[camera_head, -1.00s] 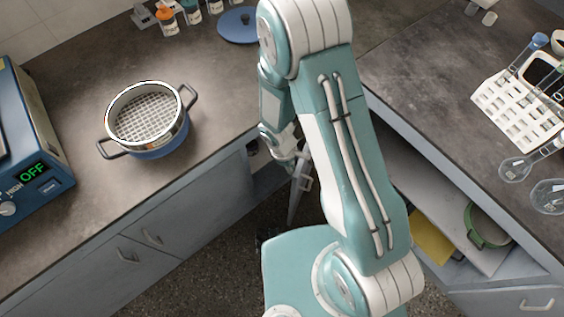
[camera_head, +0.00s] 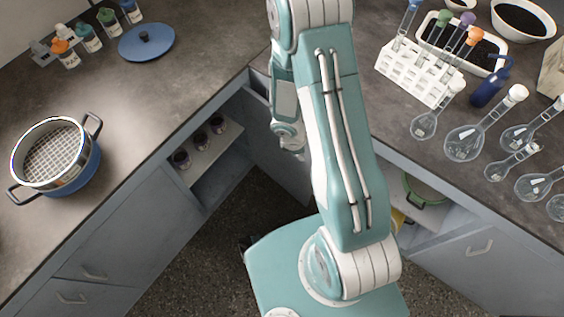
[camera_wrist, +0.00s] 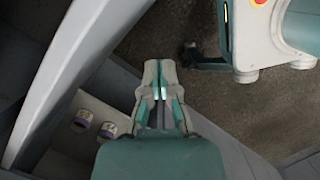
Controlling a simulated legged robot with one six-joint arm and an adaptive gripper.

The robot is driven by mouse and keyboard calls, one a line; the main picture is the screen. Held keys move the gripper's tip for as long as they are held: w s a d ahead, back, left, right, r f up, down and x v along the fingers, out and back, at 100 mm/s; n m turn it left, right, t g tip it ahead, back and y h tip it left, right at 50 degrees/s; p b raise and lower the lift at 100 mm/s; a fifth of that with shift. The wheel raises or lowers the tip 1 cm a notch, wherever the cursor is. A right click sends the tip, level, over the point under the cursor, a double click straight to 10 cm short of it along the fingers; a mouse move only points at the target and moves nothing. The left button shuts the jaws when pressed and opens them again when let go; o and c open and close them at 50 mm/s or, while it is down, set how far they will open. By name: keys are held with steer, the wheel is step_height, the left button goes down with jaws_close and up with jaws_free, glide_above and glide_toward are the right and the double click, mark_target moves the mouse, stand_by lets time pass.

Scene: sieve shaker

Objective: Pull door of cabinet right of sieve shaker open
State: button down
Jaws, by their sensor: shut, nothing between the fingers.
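The cabinet (camera_head: 130,230) right of the sieve shaker is grey-blue, under the left counter. Its opening shows a shelf (camera_head: 222,150) with dark jars. Its grey door (camera_head: 270,145) stands swung out, near the inner corner, and is partly hidden by my arm. My gripper (camera_head: 297,153) is in front of that door, shut and empty; contact cannot be told. In the wrist view my gripper (camera_wrist: 160,90) has its fingers together, with jars (camera_wrist: 95,122) at the left.
A sieve pot (camera_head: 55,155) and a blue lid (camera_head: 147,42) stand on the left counter. The right counter holds a tube rack (camera_head: 418,72) and flasks (camera_head: 465,142). A green pot (camera_head: 425,188) sits in the open cabinet below.

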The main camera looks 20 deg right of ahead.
steer(key=w+d+n, duration=0.1)
steer(key=d, duration=0.4)
steer(key=a+r+m+t, duration=0.1)
steer(key=a+r+m, duration=0.1)
steer(key=r, duration=0.9)
steer(key=a+r+m+t, duration=0.1)
steer(key=a+r+m, duration=0.15)
steer(key=r, duration=0.75)
steer(key=s+a+r+m+t+y, duration=0.1)
steer(key=s+a+r+m+t, duration=0.1)
steer(key=s+r+m, duration=0.4)
steer(key=s+a+r+m+t+y, duration=0.1)
steer(key=s+r+m, duration=0.4)
steer(key=r, duration=0.7)
steer(key=shift+s+a+r+m+t+y, duration=0.4)
steer(key=shift+s+a+t, duration=0.2)
steer(key=shift+a, duration=0.45)
